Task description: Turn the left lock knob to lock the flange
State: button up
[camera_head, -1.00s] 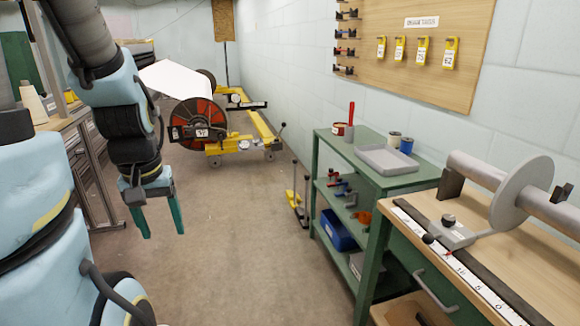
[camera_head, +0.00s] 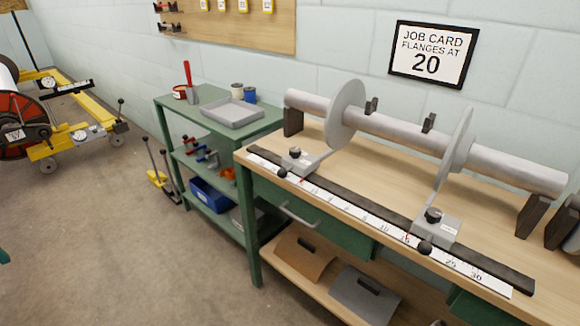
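On the wooden bench at the right, a grey beam barrel (camera_head: 395,130) lies across dark supports and carries two round flanges. The left flange (camera_head: 345,113) stands near the barrel's left end, and the right flange (camera_head: 456,148) is farther right. The left flange's grey carriage block (camera_head: 300,163) sits by the ruler (camera_head: 380,225), with a black lock knob (camera_head: 295,152) on top and a smaller black knob (camera_head: 282,172) in front. The right carriage (camera_head: 440,229) has a similar black knob (camera_head: 433,215). My gripper is out of this view, apart from possibly a teal sliver at the left edge.
A green shelf cart (camera_head: 215,125) holding a grey tray (camera_head: 233,113) stands left of the bench. A yellow pedal device (camera_head: 158,179) is on the floor. Open floor (camera_head: 120,240) lies in front.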

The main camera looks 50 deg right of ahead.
aim_at(295, 152)
jog(key=l+u, duration=0.25)
jog(key=l, duration=0.5)
jog(key=k+l+u, duration=0.1)
jog(key=l+u, duration=0.15)
jog(key=l, duration=0.55)
